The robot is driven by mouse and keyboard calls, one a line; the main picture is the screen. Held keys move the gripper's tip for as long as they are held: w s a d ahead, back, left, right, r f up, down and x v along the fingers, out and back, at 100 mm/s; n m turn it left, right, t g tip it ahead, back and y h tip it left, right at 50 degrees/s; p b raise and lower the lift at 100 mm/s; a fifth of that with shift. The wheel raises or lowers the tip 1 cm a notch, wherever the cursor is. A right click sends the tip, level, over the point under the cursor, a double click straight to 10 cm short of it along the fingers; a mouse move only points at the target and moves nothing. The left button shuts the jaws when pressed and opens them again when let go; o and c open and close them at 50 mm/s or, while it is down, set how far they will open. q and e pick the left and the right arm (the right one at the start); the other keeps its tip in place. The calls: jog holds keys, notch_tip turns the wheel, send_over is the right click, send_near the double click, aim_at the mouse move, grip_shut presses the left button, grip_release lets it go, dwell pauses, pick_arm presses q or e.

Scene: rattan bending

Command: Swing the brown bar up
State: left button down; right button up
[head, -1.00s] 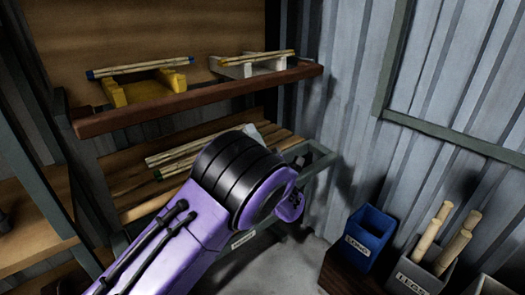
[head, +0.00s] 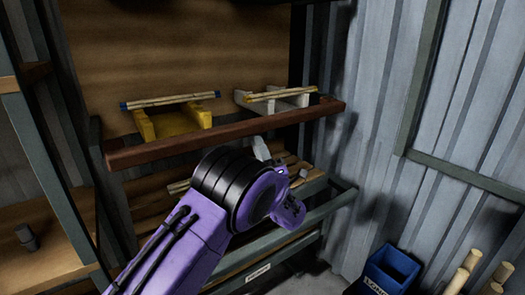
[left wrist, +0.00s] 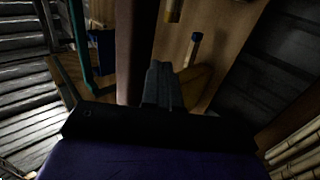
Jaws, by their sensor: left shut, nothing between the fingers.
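The brown bar (head: 225,133) runs level along the front of the upper shelf in the head view, spanning nearly its whole width. In the left wrist view it is a dark brown strip (left wrist: 130,50) running up the picture, left of the fingers. My left gripper (head: 260,147) shows as a grey fingertip just under the bar's lower edge, right of its middle; my purple arm hides the rest. Its fingers (left wrist: 163,85) are together and empty in the left wrist view. I cannot tell whether they touch the bar. My right gripper is not in view.
Behind the bar, a yellow stand (head: 172,122) and a white stand (head: 275,103) each carry rattan poles. More poles lie on the lower rack, partly behind my arm. A blue bin (head: 390,270) stands at lower right by the corrugated wall. A metal-framed shelf is at left.

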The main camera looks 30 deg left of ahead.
aim_at(260, 133)
pick_arm(q)
jog(key=shift+r, duration=0.1)
jog(key=r, duration=0.1)
jog(key=a+r+p, duration=0.1)
jog(key=shift+w+r, duration=0.2)
jog(key=shift+r, duration=0.2)
dwell(0.3)
jog(key=shift+a, duration=0.15)
jog(key=shift+d+r+p, duration=0.35)
jog(key=shift+r+p, duration=0.2)
jog(key=shift+r, duration=0.05)
jog(key=shift+d+r, duration=0.1)
jog(key=shift+r, duration=0.05)
